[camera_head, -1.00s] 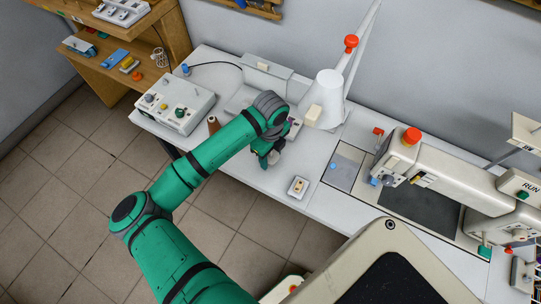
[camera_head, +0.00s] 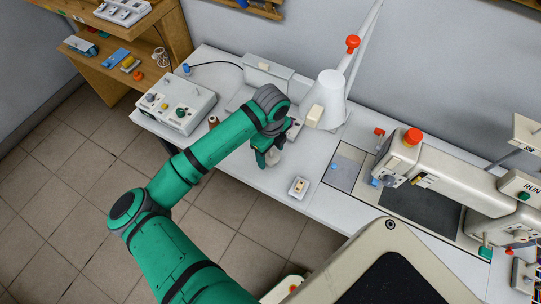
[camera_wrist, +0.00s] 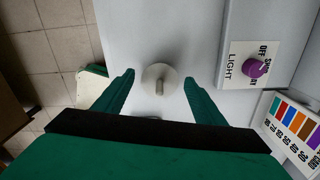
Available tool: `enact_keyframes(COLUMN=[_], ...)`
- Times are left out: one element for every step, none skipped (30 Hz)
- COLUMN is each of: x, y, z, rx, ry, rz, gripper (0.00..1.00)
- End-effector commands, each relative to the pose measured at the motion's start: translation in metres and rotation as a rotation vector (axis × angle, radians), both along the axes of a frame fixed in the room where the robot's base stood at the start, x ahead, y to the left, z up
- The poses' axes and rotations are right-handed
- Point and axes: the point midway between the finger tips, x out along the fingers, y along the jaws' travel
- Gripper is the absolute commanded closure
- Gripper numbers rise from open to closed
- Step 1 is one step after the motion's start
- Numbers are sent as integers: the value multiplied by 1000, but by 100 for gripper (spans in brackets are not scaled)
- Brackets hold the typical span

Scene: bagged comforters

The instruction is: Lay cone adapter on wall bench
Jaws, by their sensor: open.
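The cone adapter, a pale grey round disc with a short peg (camera_wrist: 160,78), lies on the white table between my fingers in the wrist view. In the head view the pale adapter (camera_head: 273,157) shows beside my fingers, partly hidden. My gripper (camera_wrist: 159,79) is open, one finger on each side of the adapter, with gaps visible on both sides. In the head view my gripper (camera_head: 265,153) is low over the table's front part. A wooden bench (camera_head: 119,47) stands against the wall at the far left, probably the wall bench.
The white table (camera_head: 235,178) holds a control box (camera_head: 180,105), a lamp (camera_head: 327,95), a small switch box (camera_head: 298,187) and a sewing machine (camera_head: 440,175). A brown cone (camera_head: 213,121) is partly behind my arm. The wooden bench holds several small items, including a mesh cup (camera_head: 160,57).

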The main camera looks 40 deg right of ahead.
Motion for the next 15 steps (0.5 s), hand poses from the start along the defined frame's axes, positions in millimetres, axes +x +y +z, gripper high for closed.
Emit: enact_keyframes(x=[0, 0, 0, 0, 0, 0, 0, 0, 0, 0, 0, 0, 0, 0, 0], y=[-1, -1, -1, -1, -1, -1, -1, -1, -1, -1, -1, -1, 0, -1, -1], z=[10, 17, 25, 32, 38, 46, 51, 57, 64, 69, 74, 79, 83, 86, 90], rx=[-3, -3, -2, -2, -2, -2, -2, -2, -2, -2, -2, -1, -1, -1, -1], ry=[-3, -3, -2, -4, -2, -2, -4, -2, -2, -2, -2, -2, -2, -2, -1], rz=[-1, -1, -2, -1, -1, -1, -1, -2, -1, -1, -1, -1, -1, -1, 0], gripper=[36, 36, 36, 36, 36, 36, 36, 36, 36, 36, 36, 36, 36, 36, 36])
